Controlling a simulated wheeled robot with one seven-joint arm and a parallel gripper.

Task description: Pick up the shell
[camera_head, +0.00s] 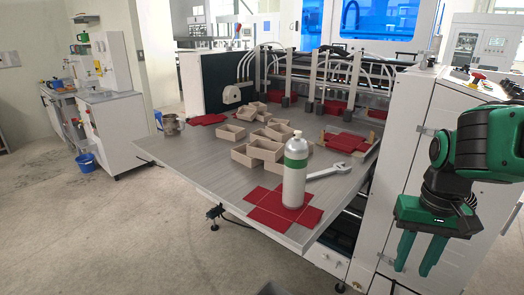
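Several beige open-topped boxes, which may be the shells, stand clustered on the grey table (185,158). A near one (242,157) sits at the cluster's front left, and another (231,133) stands at its left. Flat red cross-shaped sheets also lie on the table, one (262,208) at the front corner. I cannot tell for sure which piece is the shell. My gripper (412,270) hangs at the right, beside the white machine cabinet, fingers pointing down. Its two green fingers are apart with nothing between them. It is well away from the boxes and sheets.
A white bottle with a green band (294,172) stands upright on the front red sheet. A wrench (328,171) lies behind it. A metal cup (172,125) stands near the left edge. The machine's posts and hoses rise behind the boxes. The table's left front is bare.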

